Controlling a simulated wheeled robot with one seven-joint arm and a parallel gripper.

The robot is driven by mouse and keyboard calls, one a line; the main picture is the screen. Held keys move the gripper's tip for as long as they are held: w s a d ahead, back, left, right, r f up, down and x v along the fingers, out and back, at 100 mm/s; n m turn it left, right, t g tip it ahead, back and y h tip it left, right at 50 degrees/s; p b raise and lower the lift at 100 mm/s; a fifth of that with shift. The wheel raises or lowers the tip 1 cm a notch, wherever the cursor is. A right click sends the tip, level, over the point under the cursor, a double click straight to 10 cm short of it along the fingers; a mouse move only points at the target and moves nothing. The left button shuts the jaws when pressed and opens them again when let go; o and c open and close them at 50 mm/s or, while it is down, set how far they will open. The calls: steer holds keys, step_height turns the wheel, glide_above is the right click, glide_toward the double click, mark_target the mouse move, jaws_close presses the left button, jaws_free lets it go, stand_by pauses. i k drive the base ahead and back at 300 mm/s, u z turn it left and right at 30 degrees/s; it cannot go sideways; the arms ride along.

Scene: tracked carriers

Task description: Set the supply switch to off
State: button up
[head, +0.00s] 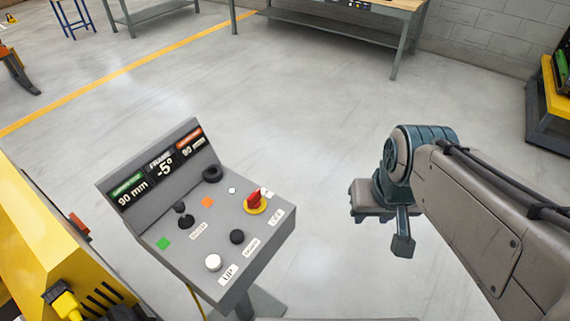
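A grey control console (200,240) stands at lower left with a sloped panel. A red handle on a yellow round base (255,203) sits at the panel's right side; it looks like the supply switch, but I cannot read a label that confirms this or tell its set position. My arm comes in from the right, and its end, my gripper (403,243), hangs to the right of the console, clear of the red handle. I cannot make out two separate fingertips, so its opening is unclear. Nothing is seen held.
The panel also bears black knobs (186,221), a black button (237,237), a white button (213,262) marked UP and a lit display (162,168). A yellow machine (40,245) stands close on the left. Open floor lies behind; a workbench (335,22) stands further back.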

mark_target(254, 201)
steer(key=z, duration=0.1)
steer(key=k, duration=0.6)
steer(key=u, duration=0.75)
steer(key=i, duration=0.5)
steer(key=u, duration=0.05)
